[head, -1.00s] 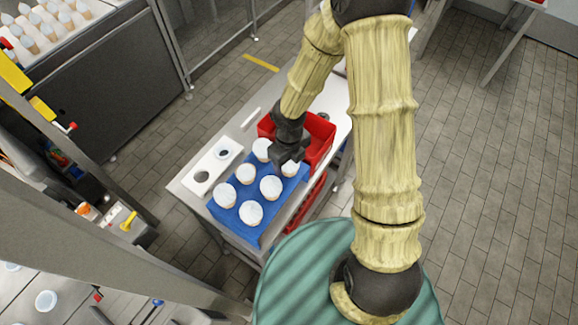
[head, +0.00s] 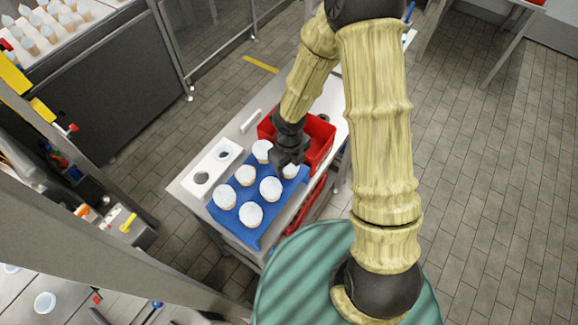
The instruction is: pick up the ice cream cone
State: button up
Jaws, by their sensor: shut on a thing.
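Several ice cream cones with white tops stand upright in a blue holder (head: 236,236) on the metal cart. They include a front cone (head: 251,215), a middle cone (head: 270,188), a left cone (head: 225,197), a cone (head: 245,175) behind it and a back cone (head: 262,150). My gripper (head: 286,166) is at the holder's right back corner, shut on the cone there (head: 291,171). The dark fingers hide part of that cone. I cannot tell whether it is lifted clear of the holder.
A red bin (head: 318,138) stands right behind the holder. A conveyor (head: 60,45) with more cones is at the upper left. Floor on the right is clear.

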notch_tip(320, 180, up, 10)
jog(key=shift+p, duration=1.1)
jog(key=shift+r, duration=0.1)
